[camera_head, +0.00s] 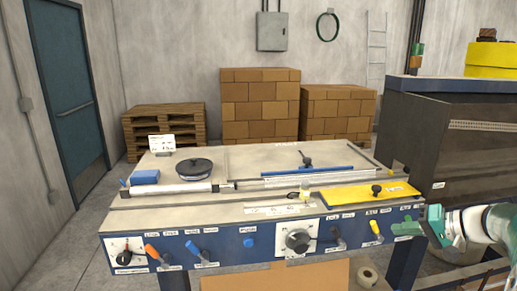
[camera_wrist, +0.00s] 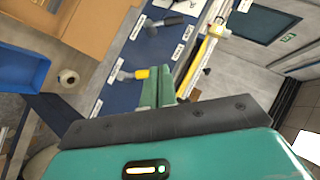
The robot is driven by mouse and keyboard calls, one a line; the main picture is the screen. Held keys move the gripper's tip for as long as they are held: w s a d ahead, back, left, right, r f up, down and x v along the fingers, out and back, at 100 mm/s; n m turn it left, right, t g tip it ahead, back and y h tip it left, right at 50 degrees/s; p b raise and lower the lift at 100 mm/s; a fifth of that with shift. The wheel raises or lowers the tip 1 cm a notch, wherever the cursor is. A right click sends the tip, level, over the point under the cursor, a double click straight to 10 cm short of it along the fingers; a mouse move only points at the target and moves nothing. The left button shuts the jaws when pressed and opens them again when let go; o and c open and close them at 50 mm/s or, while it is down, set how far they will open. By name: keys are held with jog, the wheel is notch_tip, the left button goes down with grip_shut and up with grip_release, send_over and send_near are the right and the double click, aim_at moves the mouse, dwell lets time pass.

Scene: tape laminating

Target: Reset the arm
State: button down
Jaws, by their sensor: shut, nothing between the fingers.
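My gripper (camera_head: 424,228) is at the right of the head view, beside the right end of the laminating bench (camera_head: 265,253). Its green fingers are together with nothing between them, and they also show in the wrist view (camera_wrist: 158,88). My arm reaches in from the right edge. The bench front carries a yellow-handled lever (camera_head: 376,229), a black round knob (camera_head: 298,240), a blue knob (camera_head: 249,242) and orange and blue levers at the left. In the wrist view the yellow handle (camera_wrist: 141,74) lies just left of the fingertips; I cannot tell whether they touch.
On the bench top are a yellow plate (camera_head: 345,197), a black disc (camera_head: 194,167) and a blue block (camera_head: 145,177). A dark cabinet (camera_head: 430,130) stands behind at the right. Cardboard boxes (camera_head: 260,110) and wooden pallets (camera_head: 160,125) stand at the back. Open floor lies at the left.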

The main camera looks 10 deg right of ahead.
jog(key=s+a+n+g+h, duration=0.1)
jog(key=s+a+g, duration=0.15)
jog(key=a, duration=0.65)
jog(key=s+a+n+g+h, duration=0.1)
jog(key=s+a+g+h, duration=0.15)
jog(key=a, duration=0.65)
jog(key=s+a+f+n+h, duration=0.1)
jog(key=s+a+h, duration=0.1)
jog(key=s+a, duration=0.2)
jog(key=s+a+f+n+t+h, duration=0.1)
jog(key=s+a+n+h, duration=0.1)
jog(key=s+a, duration=0.3)
jog(key=s, duration=0.4)
jog(key=shift+s+f, duration=0.35)
jog(key=shift+f, duration=0.05)
jog(key=shift+w, duration=0.1)
